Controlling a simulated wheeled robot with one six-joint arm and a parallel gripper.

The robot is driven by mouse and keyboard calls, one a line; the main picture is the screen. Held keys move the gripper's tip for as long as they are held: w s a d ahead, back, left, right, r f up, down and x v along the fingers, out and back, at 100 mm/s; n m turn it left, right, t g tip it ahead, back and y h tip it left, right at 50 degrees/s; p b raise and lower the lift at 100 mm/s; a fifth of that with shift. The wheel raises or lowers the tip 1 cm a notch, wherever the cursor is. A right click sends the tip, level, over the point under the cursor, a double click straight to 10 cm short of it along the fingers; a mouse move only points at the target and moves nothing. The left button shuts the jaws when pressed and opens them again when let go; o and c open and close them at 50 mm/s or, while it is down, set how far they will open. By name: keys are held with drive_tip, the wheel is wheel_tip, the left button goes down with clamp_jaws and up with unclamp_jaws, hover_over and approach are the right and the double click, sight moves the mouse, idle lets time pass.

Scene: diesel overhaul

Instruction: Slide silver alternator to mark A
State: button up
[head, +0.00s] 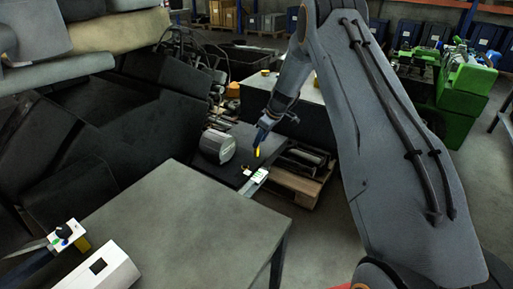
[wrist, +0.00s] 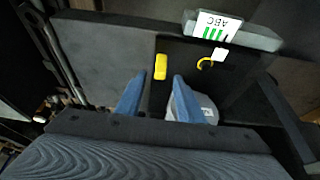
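The silver alternator (head: 217,146), a light grey cylinder, lies on a dark surface (head: 232,181) beside the black machinery. In the wrist view the alternator (wrist: 207,104) is partly hidden behind my right finger. My gripper (head: 262,136) is above that surface, to the right of the alternator in the head view. In the wrist view my gripper (wrist: 157,98) has its two blue fingers apart, with no object visibly held between them. A card with green bars and the letters ABC (wrist: 214,27) stands at the surface's edge. I cannot make out which spot is mark A.
A small yellow block (wrist: 161,67) lies ahead of the fingertips. A yellow ring (wrist: 206,63) with a white tag (wrist: 220,54) lies near the card. A wooden pallet (head: 298,186) with dark parts is at right.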

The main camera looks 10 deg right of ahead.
drive_tip(key=shift+p+x, duration=0.45)
drive_tip(key=shift+x, duration=2.25)
clamp_jaws()
